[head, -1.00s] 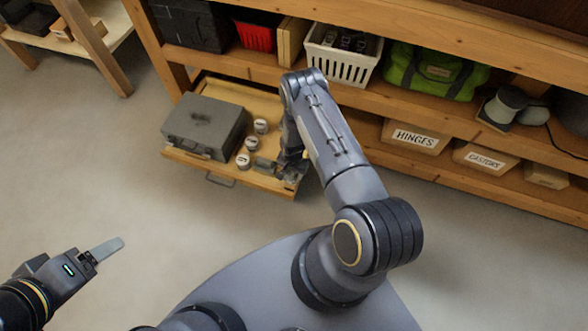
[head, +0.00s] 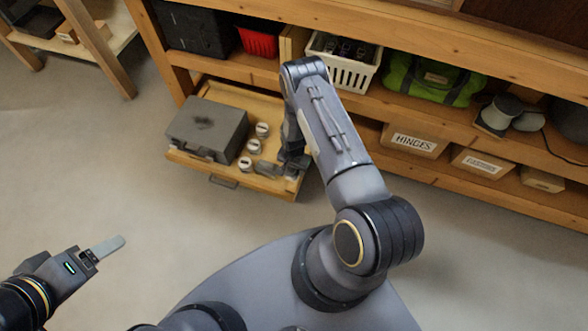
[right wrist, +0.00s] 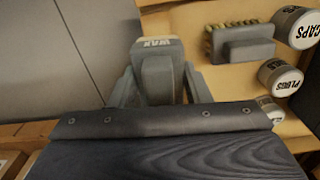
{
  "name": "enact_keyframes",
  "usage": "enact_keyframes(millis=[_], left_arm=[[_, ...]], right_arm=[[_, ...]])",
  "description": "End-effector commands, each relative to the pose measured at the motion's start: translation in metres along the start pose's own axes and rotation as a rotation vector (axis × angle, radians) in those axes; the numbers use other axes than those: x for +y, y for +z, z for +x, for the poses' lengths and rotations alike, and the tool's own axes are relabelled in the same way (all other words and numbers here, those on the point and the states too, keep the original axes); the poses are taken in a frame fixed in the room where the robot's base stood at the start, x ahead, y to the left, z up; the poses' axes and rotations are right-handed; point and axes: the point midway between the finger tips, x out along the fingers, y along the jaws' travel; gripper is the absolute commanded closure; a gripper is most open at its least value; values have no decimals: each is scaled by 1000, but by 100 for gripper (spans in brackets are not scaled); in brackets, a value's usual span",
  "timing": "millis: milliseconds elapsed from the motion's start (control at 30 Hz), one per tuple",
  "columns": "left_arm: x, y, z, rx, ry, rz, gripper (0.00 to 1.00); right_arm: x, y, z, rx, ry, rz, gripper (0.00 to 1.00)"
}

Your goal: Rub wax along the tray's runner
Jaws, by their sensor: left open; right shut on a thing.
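The wooden tray (head: 231,88) is pulled out from the lower shelf, with a handle (head: 223,181) on its front. My right gripper (head: 291,168) is low over the tray's right side in the head view, partly hidden by my arm. In the right wrist view the right gripper (right wrist: 158,88) is shut on a grey block of wax (right wrist: 157,44) with a pale top marked WAX. I cannot tell whether the wax touches the wood, and the runner is not clearly visible. My left gripper (head: 105,247) is open and empty, above the floor at the lower left.
A grey case (head: 208,128) fills the tray's left part. Several white-lidded tins (head: 254,146) and a brush (head: 268,168) lie between case and gripper; the brush also shows in the right wrist view (right wrist: 240,42). The shelf holds a white basket (head: 343,65) and green bag (head: 435,77).

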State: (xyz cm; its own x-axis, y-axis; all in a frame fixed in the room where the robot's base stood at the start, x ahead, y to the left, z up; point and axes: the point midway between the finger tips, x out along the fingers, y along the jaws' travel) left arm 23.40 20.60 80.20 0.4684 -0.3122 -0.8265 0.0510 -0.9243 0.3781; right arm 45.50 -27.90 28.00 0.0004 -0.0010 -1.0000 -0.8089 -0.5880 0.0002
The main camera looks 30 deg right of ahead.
Motion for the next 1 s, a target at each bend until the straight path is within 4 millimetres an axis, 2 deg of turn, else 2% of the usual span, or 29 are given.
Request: enact_keyframes(millis=[233,567,867,1000], left_arm=[[0,0,-1,0,0,0,28],[5,-5,-11,0,0,0,28],[5,-5,-10,0,0,0,28],[5,-5,-10,0,0,0,28]], right_arm=[[0,0,-3,1,0,0,85],[0,0,-30,1,0,-1,85],[-1,-1,-30,1,-1,-2,85],[-12,-5,-47,1,-6,-44,85]])
